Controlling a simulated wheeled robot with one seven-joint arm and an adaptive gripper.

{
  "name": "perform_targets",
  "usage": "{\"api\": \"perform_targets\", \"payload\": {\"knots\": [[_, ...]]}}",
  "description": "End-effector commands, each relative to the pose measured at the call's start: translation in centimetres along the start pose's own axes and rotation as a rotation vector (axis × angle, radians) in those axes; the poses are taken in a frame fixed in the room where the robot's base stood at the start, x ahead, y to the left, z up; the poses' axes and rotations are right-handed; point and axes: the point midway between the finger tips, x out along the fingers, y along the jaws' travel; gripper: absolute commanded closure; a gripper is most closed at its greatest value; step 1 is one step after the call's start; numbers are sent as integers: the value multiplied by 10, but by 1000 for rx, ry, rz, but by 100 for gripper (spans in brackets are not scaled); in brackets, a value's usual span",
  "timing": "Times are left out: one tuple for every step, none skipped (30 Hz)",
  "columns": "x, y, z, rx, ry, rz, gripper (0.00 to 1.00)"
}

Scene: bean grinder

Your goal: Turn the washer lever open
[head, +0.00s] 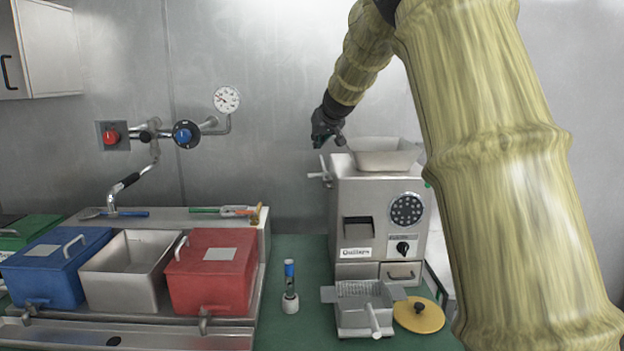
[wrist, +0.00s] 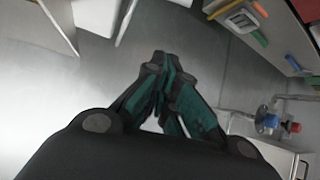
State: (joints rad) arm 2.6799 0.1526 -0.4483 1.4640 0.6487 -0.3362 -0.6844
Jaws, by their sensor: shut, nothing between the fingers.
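The wall-mounted washer pipework (head: 155,150) is at the left in the head view. I cannot tell for sure which part is the washer lever. The blue valve (wrist: 268,121) and red knob (wrist: 294,127) also show at the right of the wrist view. My gripper (head: 317,142) is shut and empty, raised above and left of the grinder's hopper, well right of the pipework. Its closed fingers (wrist: 160,62) fill the wrist view's middle.
The grinder (head: 380,215) with its metal hopper (head: 385,160) stands below my arm. Blue (head: 55,265), steel (head: 130,268) and red (head: 212,272) bins line the sink. A blue-topped tube (head: 290,285) stands on the green counter (head: 300,252). Air between gripper and pipework is clear.

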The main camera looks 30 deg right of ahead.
Motion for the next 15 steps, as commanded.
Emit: {"api": "perform_targets", "payload": {"knots": [[4,0,6,0,1,0,100],[5,0,7,0,1,0,100],[6,0,8,0,1,0,100],[6,0,8,0,1,0,100],[7,0,8,0,1,0,100],[8,0,8,0,0,0,100],[10,0,8,0,0,0,100],[11,0,7,0,0,0,100],[14,0,7,-1,0,0,100],[18,0,7,-1,-1,0,100],[21,0,7,-1,-1,0,100],[25,0,7,0,-1,0,100],[29,0,8,0,-2,0,100],[33,0,8,0,-2,0,100],[38,0,7,-1,-2,0,100]]}}
